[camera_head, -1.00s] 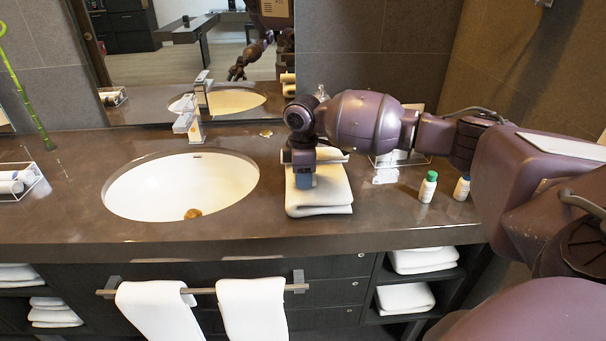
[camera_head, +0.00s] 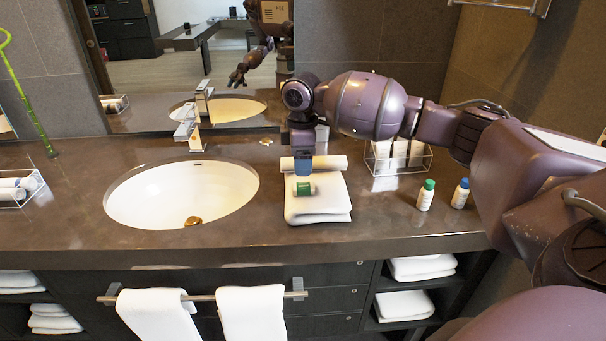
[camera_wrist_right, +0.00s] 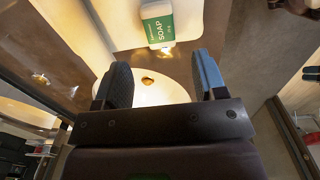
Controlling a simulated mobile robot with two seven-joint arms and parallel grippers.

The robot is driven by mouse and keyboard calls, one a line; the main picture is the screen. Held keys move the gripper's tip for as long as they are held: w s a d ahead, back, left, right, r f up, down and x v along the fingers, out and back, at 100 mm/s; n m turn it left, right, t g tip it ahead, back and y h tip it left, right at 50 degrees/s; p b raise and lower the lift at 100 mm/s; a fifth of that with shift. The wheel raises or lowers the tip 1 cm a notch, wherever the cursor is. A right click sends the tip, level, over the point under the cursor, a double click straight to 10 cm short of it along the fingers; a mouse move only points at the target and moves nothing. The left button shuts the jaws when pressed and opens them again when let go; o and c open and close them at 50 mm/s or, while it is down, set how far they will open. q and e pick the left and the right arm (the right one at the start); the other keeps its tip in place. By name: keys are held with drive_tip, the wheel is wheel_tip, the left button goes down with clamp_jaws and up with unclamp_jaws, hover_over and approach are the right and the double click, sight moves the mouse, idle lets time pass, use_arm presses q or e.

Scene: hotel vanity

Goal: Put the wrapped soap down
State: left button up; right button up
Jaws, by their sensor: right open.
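The wrapped soap (camera_head: 304,189), a small white bar with a green label, lies on the folded white towel (camera_head: 322,208) on the counter. It also shows at the top of the right wrist view (camera_wrist_right: 157,24), its label reading "SOAP". My right gripper (camera_head: 303,178) is just above and behind the soap in the head view. In the right wrist view its two fingers (camera_wrist_right: 162,70) are spread apart with nothing between them, clear of the soap. My left gripper is not in view.
A rolled white towel (camera_head: 330,163) lies behind the folded one. The sink basin (camera_head: 180,188) is to the left. A mirror (camera_head: 190,60) stands behind.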

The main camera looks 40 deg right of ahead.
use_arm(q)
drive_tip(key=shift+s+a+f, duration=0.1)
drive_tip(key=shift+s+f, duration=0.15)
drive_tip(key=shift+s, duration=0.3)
use_arm(e)
wheel_tip(320, 180, up, 5)
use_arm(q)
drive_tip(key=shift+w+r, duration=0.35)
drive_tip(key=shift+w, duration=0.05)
